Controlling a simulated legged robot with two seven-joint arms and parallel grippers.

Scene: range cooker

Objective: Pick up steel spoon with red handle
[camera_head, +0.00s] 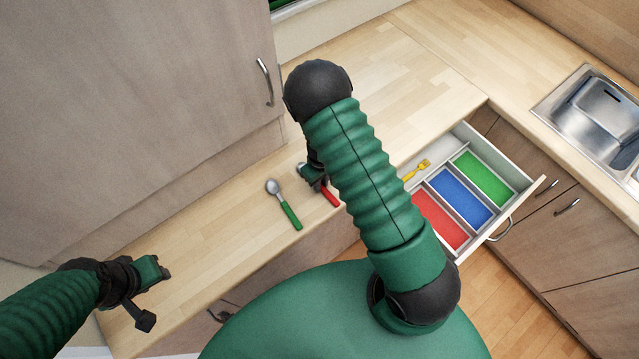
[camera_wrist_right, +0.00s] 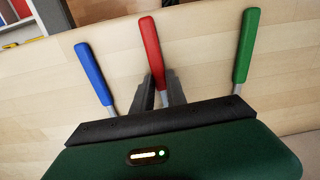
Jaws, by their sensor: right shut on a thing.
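The red-handled utensil (camera_head: 330,196) is at the counter's front, partly hidden by my right arm; only its handle shows clearly. In the right wrist view the red handle (camera_wrist_right: 150,45) runs between the two dark fingers of my right gripper (camera_wrist_right: 160,92), which is shut on it. In the head view my right gripper (camera_head: 313,176) is low over the counter. My left gripper (camera_head: 154,292) is open and empty, over the counter's left end.
A green-handled spoon (camera_head: 284,205) lies just left of the red handle. A blue-handled utensil (camera_wrist_right: 95,72) lies on its other side in the wrist view. An open drawer (camera_head: 513,208) with red, blue and green compartments and a yellow fork (camera_head: 417,170) is right. Wall cupboards (camera_head: 140,100) overhang the left.

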